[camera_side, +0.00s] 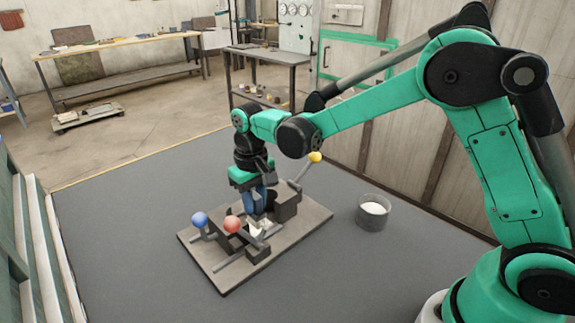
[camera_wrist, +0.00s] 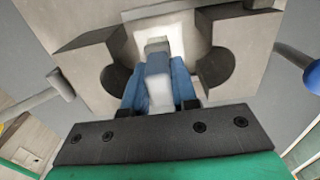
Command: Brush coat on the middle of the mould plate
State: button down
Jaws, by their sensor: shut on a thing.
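My gripper (camera_side: 255,208) points down over the middle of the mould plate (camera_side: 225,283). Its blue fingers (camera_wrist: 158,85) are shut on the pale grey handle of the brush (camera_wrist: 159,72). In the side view, a whitish area (camera_side: 258,229) shows just below the fingers, between the dark mould blocks (camera_side: 287,205). In the wrist view, a white patch (camera_wrist: 183,30) lies around the brush's far end, on the pale block with rounded hollows. I cannot tell whether it is coating or bristles, or whether the tip touches. A round pot (camera_side: 372,222) holds white material (camera_side: 374,208) right of the plate.
Levers with a blue knob (camera_side: 200,219), a red knob (camera_side: 232,224) and a yellow knob (camera_side: 315,157) stick up around the gripper. The grey table (camera_side: 115,220) is clear left of the plate. Workbenches (camera_side: 120,42) stand in the background.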

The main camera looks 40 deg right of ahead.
jog(key=shift+a, duration=0.9)
jog(key=shift+d, duration=0.1)
jog(key=shift+d, duration=1.2)
jog(key=shift+a, duration=1.35)
jog(key=shift+d, duration=0.1)
jog(key=shift+d+r, duration=0.3)
jog(key=shift+r, duration=0.2)
jog(key=shift+d+r, duration=0.3)
jog(key=shift+r, duration=0.2)
notch_tip(320, 180, up, 10)
